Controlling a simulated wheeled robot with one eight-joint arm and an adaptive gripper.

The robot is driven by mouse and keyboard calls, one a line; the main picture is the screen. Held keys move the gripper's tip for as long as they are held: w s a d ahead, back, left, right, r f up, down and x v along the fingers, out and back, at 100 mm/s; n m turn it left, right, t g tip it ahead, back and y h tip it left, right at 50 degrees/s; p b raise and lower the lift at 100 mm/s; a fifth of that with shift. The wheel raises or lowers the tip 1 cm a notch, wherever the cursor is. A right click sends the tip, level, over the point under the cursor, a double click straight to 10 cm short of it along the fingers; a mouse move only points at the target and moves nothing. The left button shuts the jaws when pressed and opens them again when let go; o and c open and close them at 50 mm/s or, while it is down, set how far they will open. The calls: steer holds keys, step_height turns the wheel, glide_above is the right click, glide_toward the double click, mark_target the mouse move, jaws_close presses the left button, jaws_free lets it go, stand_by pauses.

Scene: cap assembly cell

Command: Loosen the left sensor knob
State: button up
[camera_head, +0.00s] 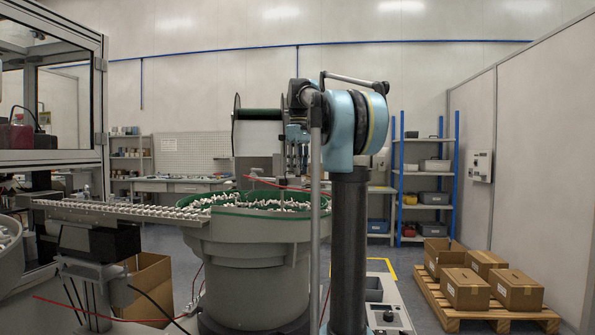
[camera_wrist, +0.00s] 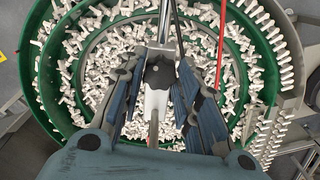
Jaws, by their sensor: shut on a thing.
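A black lobed knob (camera_wrist: 159,73) shows in the wrist view, between the blue-padded fingers of my gripper (camera_wrist: 160,80). It sits at a pale upright bracket (camera_wrist: 156,104) above the bowl. My gripper is shut on this knob, and its fingers partly cover the knob's sides. No second sensor knob can be made out. In the head view my gripper (camera_head: 297,140) points down over the green-rimmed bowl feeder (camera_head: 250,265); the knob is too small or hidden there.
The bowl holds many small white parts. A red cable (camera_wrist: 220,45) runs close to the right finger. A vertical grey post (camera_head: 315,220) stands beside my gripper. The feeder track (camera_head: 120,209) runs left from the bowl. Cartons on a pallet (camera_head: 480,309) stand at right.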

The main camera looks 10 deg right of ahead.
stand_by(0.3)
steer(key=o, duration=1.1)
step_height(320, 180, up, 12)
steer(key=shift+w+f, duration=0.1)
stand_by(0.4)
